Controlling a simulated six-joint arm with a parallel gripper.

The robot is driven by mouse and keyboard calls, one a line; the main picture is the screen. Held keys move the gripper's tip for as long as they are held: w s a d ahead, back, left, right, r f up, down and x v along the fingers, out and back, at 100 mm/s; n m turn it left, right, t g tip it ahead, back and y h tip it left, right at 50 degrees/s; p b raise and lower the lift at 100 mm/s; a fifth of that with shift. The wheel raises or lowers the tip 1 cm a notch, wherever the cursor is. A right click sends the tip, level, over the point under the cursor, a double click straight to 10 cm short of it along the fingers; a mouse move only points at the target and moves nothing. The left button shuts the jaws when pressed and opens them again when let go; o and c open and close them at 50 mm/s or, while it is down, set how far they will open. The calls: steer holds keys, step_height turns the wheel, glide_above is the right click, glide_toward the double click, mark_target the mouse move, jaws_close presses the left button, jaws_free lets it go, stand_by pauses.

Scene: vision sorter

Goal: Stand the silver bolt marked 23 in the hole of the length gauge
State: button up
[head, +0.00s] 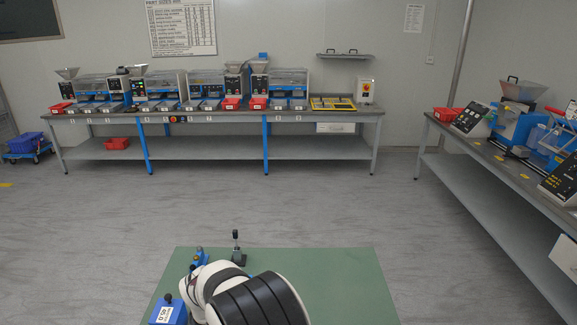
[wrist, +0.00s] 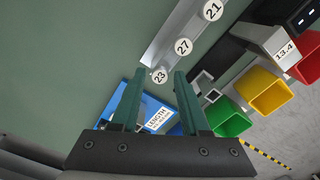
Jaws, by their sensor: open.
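In the wrist view, the bolt marked 23 (wrist: 160,76) shows its round white-labelled end at the near end of a silver rack (wrist: 172,36). My gripper (wrist: 158,83) is open, with its two green fingers on either side of that label in the picture. I cannot tell whether they are level with the bolt; no contact shows. Bolts marked 27 (wrist: 184,47) and 21 (wrist: 212,11) sit farther along the rack. The blue length gauge (wrist: 118,103) lies beyond the fingers, partly covered by them. Its hole is not visible. In the head view my arm hides the gripper.
Green (wrist: 233,124), yellow (wrist: 263,91) and red (wrist: 307,66) bins stand right of the rack, near a grey device marked 13.4 (wrist: 272,42). The green mat (head: 340,285) is bare at right in the head view. A black-knobbed post (head: 237,248) stands at its back edge.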

jaws_close()
steer(key=shift+r, duration=3.15)
steer(key=w+a+r, duration=0.2)
steer(key=w+r, duration=0.4)
steer(key=w, duration=0.4)
steer(key=shift+s+f, duration=0.1)
steer(key=shift+f, duration=2.8)
